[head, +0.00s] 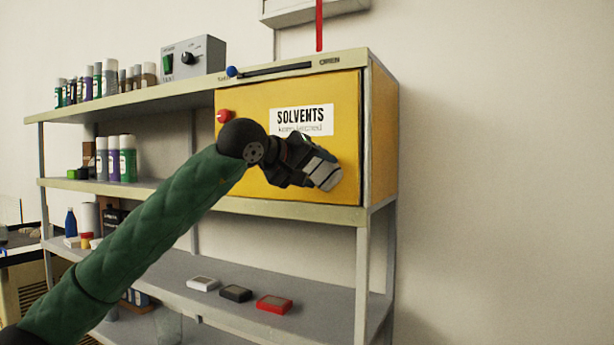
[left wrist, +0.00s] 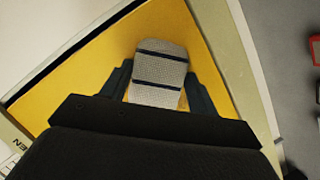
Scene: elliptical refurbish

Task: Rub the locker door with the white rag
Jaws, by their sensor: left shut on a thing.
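The locker (head: 348,110) is a yellow box on the right end of the shelf unit, with a white SOLVENTS label on its door. Its door (head: 263,95) looks closed. My left gripper (head: 316,172) is in front of the door's lower right part. It is shut on the white rag (head: 325,172), which looks like a folded pad with dark stripes. The rag also shows between the fingers in the left wrist view (left wrist: 159,75), with the yellow door behind it. I cannot tell whether the rag touches the door. My right gripper is not in view.
A red knob (head: 223,116) is at the door's left side. A blue-ended dark bar (head: 272,70) lies along the locker's top edge. Small white, black and red boxes (head: 273,304) sit on the lower shelf. Bottles (head: 122,158) and a grey control box (head: 193,58) stand left.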

